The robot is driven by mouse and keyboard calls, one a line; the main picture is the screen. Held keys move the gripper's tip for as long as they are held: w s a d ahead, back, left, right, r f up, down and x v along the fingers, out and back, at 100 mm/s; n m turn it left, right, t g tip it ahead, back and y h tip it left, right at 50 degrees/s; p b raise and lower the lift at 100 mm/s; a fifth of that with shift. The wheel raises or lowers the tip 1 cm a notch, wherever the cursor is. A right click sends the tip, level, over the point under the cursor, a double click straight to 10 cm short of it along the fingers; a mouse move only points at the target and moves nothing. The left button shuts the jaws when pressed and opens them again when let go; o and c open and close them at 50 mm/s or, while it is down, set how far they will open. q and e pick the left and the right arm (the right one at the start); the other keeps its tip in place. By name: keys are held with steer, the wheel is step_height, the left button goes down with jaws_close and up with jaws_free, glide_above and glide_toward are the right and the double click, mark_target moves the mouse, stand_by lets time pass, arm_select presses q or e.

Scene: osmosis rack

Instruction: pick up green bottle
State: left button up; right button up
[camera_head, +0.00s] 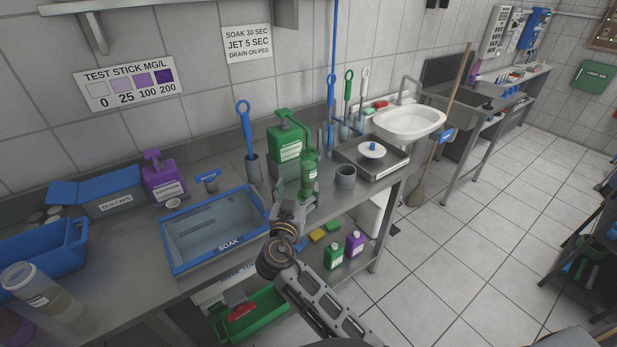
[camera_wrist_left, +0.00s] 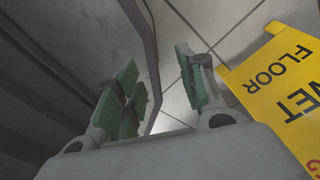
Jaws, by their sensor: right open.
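A slim green bottle (camera_head: 310,176) with a pale label stands upright on the steel counter, in front of a larger green pump container (camera_head: 286,143). My right gripper (camera_head: 293,191) is open at counter level, right beside the slim bottle's lower left side. The gripper hides part of the bottle's base, and I cannot tell whether they touch. Another small green bottle (camera_head: 333,256) stands on the lower shelf. My left gripper (camera_wrist_left: 162,88) shows only in the left wrist view, open and empty above a tiled floor.
A blue-rimmed soak basin (camera_head: 168,263) and a purple pump bottle (camera_head: 163,178) are left of the gripper. A grey cup (camera_head: 345,177) and a steel tray (camera_head: 389,172) stand to the right. A yellow wet-floor sign (camera_wrist_left: 275,85) is beside my left gripper.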

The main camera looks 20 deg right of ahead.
mark_target(307, 167)
arm_select(q)
steer(key=shift+d, duration=0.1)
arm_select(e)
steer(key=shift+w, duration=0.1)
steer(key=p+x, duration=0.2)
steer(key=x, duration=0.5)
steer(key=shift+w+d, duration=0.45)
steer(key=shift+w, duration=0.15)
arm_select(q)
steer(key=shift+s+d+r, duration=0.2)
steer(key=shift+d+r, duration=0.25)
steer(key=shift+r, duration=0.05)
steer(key=shift+s+d+r, duration=0.15)
steer(key=shift+d+r, duration=0.3)
steer(key=shift+a, duration=0.2)
arm_select(e)
steer(key=shift+d+p+x, duration=0.25)
steer(key=shift+p+x, duration=0.6)
steer(key=shift+x, duration=0.8)
arm_select(q)
steer(key=shift+d+r, duration=0.1)
steer(key=shift+r, duration=1)
arm_select(e)
steer(key=shift+x, duration=0.85)
